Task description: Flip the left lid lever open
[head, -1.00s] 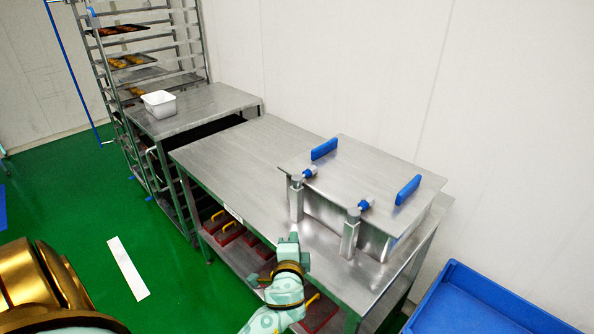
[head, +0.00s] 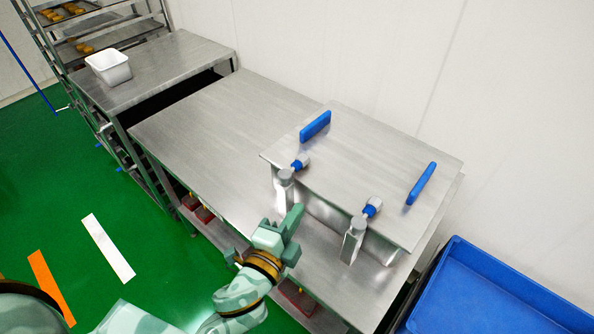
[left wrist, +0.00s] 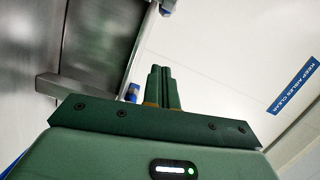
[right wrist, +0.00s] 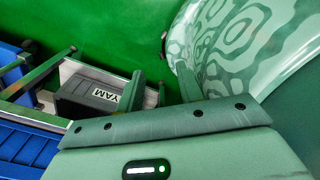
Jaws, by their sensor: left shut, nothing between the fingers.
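A steel box with a flat lid (head: 375,165) stands on the steel table, and the lid lies closed on it. The left lid lever (head: 300,163) has a blue knob beside a grey post at the lid's front left. The right lid lever (head: 372,206) is like it, at the front right. My left gripper (head: 294,217) is shut and empty, just in front of the left lever's post and apart from its knob. Its closed fingers (left wrist: 160,86) show in the left wrist view, with blue-knobbed metal parts beyond. My right gripper (right wrist: 162,88) is open and empty, away from the levers.
Two blue handles, a left one (head: 315,126) and a right one (head: 421,183), stand on the lid. The steel table (head: 210,125) is clear left of the box. A blue crate (head: 490,300) is at the lower right. A white tub (head: 108,67) stands on the further table.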

